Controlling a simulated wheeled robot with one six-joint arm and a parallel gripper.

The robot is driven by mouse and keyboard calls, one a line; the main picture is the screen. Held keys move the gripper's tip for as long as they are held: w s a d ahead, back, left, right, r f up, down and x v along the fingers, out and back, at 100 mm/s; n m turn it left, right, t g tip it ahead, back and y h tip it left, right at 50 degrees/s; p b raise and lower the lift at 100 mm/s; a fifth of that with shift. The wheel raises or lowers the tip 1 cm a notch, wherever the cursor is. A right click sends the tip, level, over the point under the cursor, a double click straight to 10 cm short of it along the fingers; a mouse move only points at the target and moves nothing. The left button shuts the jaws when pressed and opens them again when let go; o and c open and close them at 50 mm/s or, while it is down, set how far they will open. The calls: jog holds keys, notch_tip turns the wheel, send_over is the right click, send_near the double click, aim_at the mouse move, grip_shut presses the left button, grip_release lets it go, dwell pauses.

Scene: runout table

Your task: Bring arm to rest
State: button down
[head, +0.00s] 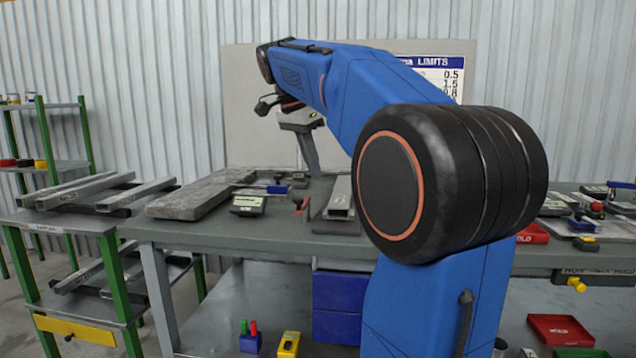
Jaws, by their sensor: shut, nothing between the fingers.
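My blue arm rises at the right of the head view and reaches left over the table. My gripper (311,166) hangs from its far end, pointing down over the grey worktable (270,238). The fingers look shut with nothing between them. The fingertips are small, and I cannot tell how far above the table top they are.
A grey stone slab (195,196), a small gauge with a display (249,204) and a metal channel (340,200) lie on the table. A green-legged rack (75,222) with metal bars stands left. A limits board (440,75) stands behind.

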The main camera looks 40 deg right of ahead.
jog(key=shift+w+v, duration=0.15)
jog(key=shift+v, duration=0.7)
jog(key=shift+w+v, duration=0.15)
jog(key=shift+v, duration=0.65)
jog(key=s+a+f+n+t+y, duration=0.1)
jog(key=s+a+f+n, duration=0.5)
jog(key=f, duration=0.6)
jog(key=s+a+f+n+t+y, duration=0.1)
jog(key=s+a+f+n, duration=0.5)
jog(key=f, duration=0.6)
jog(key=s+a+f+n+t+y, duration=0.1)
jog(key=s+a+f+n+t, duration=0.2)
jog(key=s+a+f+n, duration=0.4)
notch_tip(320, 180, down, 5)
jog(key=shift+s+a+r+y, duration=0.1)
jog(key=shift+s+a+y, duration=0.3)
jog(key=shift+s+a, duration=0.6)
